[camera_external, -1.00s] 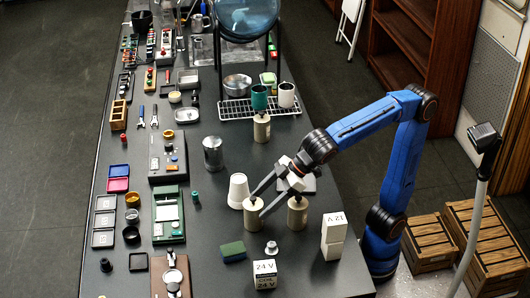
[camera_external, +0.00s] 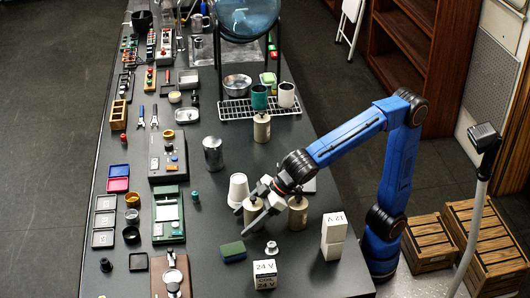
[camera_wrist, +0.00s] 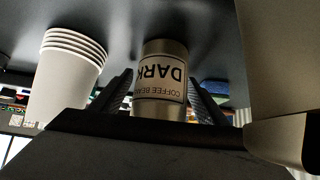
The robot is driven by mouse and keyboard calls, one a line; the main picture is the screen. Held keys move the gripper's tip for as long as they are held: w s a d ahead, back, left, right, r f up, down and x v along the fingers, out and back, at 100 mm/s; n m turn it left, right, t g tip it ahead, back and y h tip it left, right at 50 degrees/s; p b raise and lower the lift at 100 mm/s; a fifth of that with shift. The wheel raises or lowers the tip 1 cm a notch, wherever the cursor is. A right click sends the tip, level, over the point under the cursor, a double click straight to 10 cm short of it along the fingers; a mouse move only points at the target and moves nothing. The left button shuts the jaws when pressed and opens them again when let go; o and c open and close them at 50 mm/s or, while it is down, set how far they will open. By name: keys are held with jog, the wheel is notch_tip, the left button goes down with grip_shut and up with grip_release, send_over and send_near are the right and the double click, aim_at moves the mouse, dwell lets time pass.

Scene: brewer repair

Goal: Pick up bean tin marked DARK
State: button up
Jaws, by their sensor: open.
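The bean tin marked DARK (camera_wrist: 160,85) is a metal-edged cylinder in the wrist view, its pale label reading upside down. In the external view the tin (camera_external: 250,217) stands upright on the dark table, partly hidden behind my gripper. My gripper (camera_external: 244,222) is open and low over the table, with one finger on each side of the tin. In the wrist view my dark fingers (camera_wrist: 160,100) flank the tin; I cannot tell whether either touches it.
A stack of white cups (camera_external: 238,188) stands close beside the tin. A similar tin (camera_external: 298,215) is close on the right, and another (camera_external: 262,128) stands farther back. A green-blue sponge (camera_external: 233,251) and a 24 V box (camera_external: 265,274) are in front.

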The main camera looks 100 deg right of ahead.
jog(key=shift+c, duration=0.3)
grip_shut()
jog(key=shift+r, duration=0.1)
